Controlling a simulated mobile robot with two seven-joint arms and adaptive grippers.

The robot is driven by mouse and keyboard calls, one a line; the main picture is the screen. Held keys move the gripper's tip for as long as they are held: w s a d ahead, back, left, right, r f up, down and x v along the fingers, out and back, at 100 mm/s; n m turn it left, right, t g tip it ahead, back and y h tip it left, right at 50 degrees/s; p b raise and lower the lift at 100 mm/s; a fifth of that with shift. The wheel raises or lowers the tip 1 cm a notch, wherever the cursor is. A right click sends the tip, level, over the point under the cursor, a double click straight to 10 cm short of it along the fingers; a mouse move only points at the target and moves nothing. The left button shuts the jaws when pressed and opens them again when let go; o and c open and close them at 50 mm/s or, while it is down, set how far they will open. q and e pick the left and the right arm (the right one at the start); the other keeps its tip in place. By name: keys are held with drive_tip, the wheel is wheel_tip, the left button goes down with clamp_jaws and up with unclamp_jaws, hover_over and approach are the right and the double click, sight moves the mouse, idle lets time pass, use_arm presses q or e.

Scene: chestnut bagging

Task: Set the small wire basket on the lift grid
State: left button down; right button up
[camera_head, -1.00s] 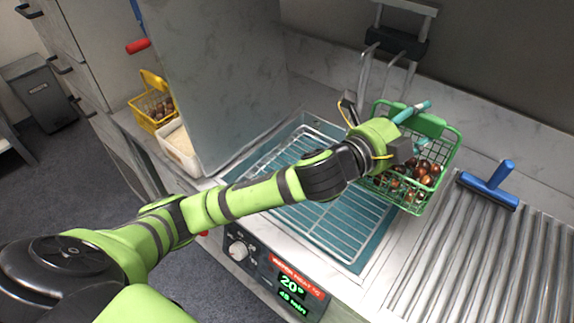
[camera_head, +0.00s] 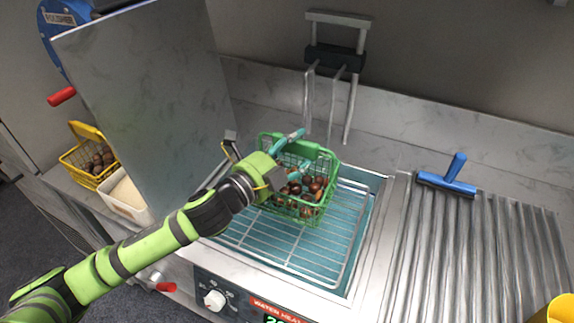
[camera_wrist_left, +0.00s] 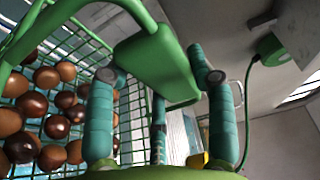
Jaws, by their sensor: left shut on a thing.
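The small green wire basket (camera_head: 317,211) holds several brown chestnuts (camera_head: 312,186). My left gripper (camera_head: 290,156) is shut on its green handle, and in the left wrist view its teal fingers stand on either side of the handle (camera_wrist_left: 152,62). The basket is over the back part of the wire lift grid (camera_head: 312,262) in the teal water bath. It looks roughly level, but I cannot tell whether its bottom touches the grid. The gripper and wrist hide its left side. My right gripper does not show.
The lift's upright handle (camera_head: 338,52) stands behind the basket. A tall grey panel (camera_head: 150,100) stands at the left, near a yellow basket (camera_head: 75,160) and a white tub (camera_head: 128,200). A blue squeegee (camera_head: 447,182) lies on the ridged drainboard (camera_head: 455,250) at the right.

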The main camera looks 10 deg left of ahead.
use_arm(q)
drive_tip(key=shift+a+f, duration=0.35)
drive_tip(key=shift+a, duration=0.4)
wheel_tip(320, 180, down, 3)
drive_tip(key=shift+f, duration=0.45)
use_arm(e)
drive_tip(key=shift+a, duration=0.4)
use_arm(q)
drive_tip(key=shift+f, duration=0.1)
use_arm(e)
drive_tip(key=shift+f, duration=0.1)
use_arm(q)
drive_tip(key=shift+f, duration=0.15)
drive_tip(key=shift+c, duration=2.1)
unclamp_jaws()
